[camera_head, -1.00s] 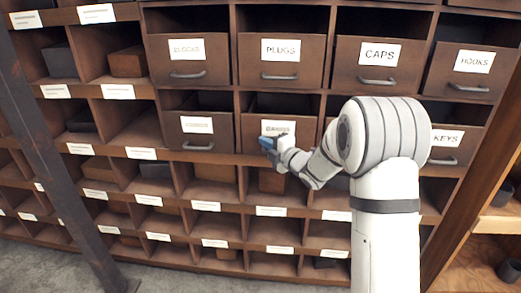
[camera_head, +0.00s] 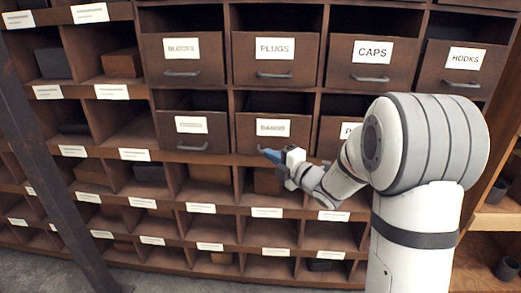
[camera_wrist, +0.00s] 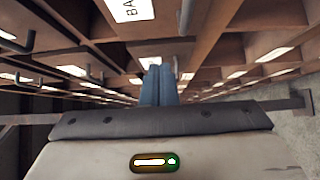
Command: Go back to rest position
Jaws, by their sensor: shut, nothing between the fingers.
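My gripper (camera_head: 271,155) is in front of the wooden shelf unit, just below a labelled drawer (camera_head: 273,133) in the second drawer row. Its blue fingers point left and are together, with nothing between them. In the wrist view the blue fingers (camera_wrist: 158,84) stand side by side, with the shelf unit beyond. My white arm bends down to the gripper from the right and hides part of the drawer marked with a P.
The shelf unit has drawers marked PLUGS (camera_head: 275,60), CAPS (camera_head: 371,62) and HOOKS (camera_head: 462,68), with open cubbies (camera_head: 213,222) below. A dark post (camera_head: 50,160) stands at the left. A side shelf (camera_head: 490,222) with dark cylinders is at the right.

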